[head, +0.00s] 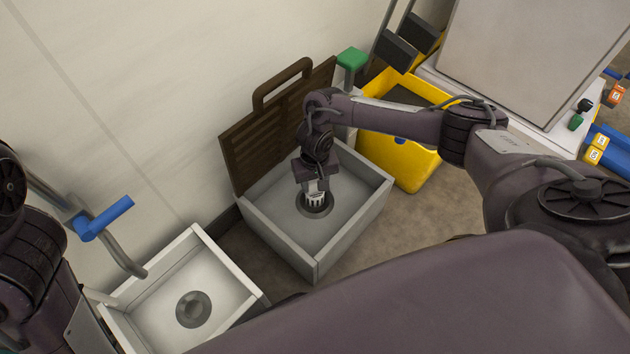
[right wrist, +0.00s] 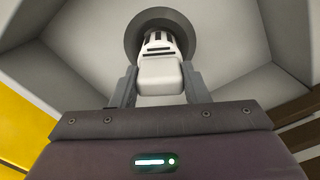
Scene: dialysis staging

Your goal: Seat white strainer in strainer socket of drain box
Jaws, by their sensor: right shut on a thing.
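The white strainer (head: 316,199) is held upright over the dark round strainer socket (head: 314,207) in the floor of the grey drain box (head: 317,266). My right gripper (head: 316,188) reaches down into the box and is shut on the strainer. In the right wrist view the strainer (right wrist: 160,68) sits between the two fingers (right wrist: 160,90), its slotted end in front of the socket ring (right wrist: 133,38). I cannot tell whether that end is inside the socket or just above it. My left arm shows at the left edge; its gripper is out of view.
A brown slatted lid (head: 262,135) with a handle stands open behind the box. A second, white box (head: 222,262) with a round drain (head: 193,309) is at lower left, by a pipe with a blue handle (head: 104,218). A yellow bin (head: 408,172) stands close on the right.

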